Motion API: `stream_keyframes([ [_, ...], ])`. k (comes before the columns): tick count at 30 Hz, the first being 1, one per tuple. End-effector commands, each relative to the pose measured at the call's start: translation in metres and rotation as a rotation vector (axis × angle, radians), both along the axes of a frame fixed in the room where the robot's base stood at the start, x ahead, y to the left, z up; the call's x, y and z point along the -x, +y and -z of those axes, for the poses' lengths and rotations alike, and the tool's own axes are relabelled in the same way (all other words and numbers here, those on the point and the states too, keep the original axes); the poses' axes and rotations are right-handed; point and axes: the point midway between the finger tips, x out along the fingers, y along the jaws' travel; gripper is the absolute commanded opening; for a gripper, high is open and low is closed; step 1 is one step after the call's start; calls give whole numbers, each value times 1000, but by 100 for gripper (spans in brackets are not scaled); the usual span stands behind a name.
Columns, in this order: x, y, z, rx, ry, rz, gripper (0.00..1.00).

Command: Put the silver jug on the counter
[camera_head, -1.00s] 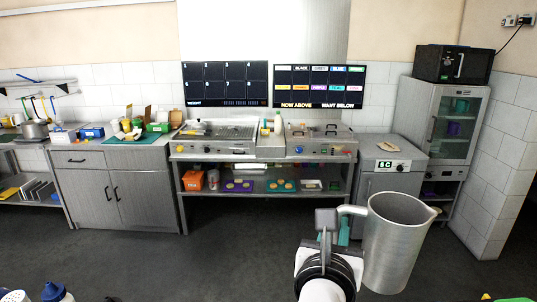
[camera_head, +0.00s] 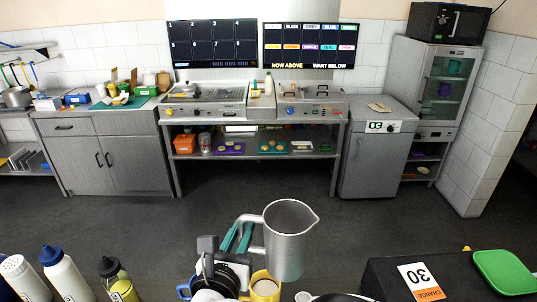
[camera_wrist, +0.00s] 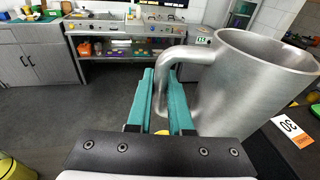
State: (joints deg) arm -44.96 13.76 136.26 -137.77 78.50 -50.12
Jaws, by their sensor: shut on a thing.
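The silver jug (camera_head: 287,240) is upright in the head view, held in the air above the near edge of the scene. My gripper (camera_head: 238,234) has teal fingers and is shut on the jug's handle, to the left of the jug's body. In the wrist view the jug (camera_wrist: 255,85) fills the right side, and its handle runs down between the teal fingers (camera_wrist: 172,95). The near counter (camera_head: 378,272) shows as a dark surface at lower right, with an orange and white card marked 30 (camera_head: 422,282) on it.
A yellow mug (camera_head: 264,287) stands just below the jug. Several bottles, including a blue-capped one (camera_head: 62,272), stand at lower left. A green board (camera_head: 506,271) lies at far right. Across the floor is a grill bench (camera_head: 260,108) and a grey cabinet (camera_head: 105,160).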

Motion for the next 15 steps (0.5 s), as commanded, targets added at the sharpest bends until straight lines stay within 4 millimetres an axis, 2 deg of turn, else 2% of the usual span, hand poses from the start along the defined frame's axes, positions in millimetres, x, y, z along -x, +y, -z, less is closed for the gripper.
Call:
stream_keyframes([
  [1, 10, 28, 25, 10, 8, -30, 0],
  [3, 28, 60, 56, 10, 5, -61, 0],
  [6, 60, 97, 95, 9, 2, -109, 0],
  [10, 98, 123, 130, 6, 0, -168, 0],
  [12, 111, 130, 140, 4, -1, -190, 0],
  [15, 121, 134, 148, 2, -1, -207, 0],
])
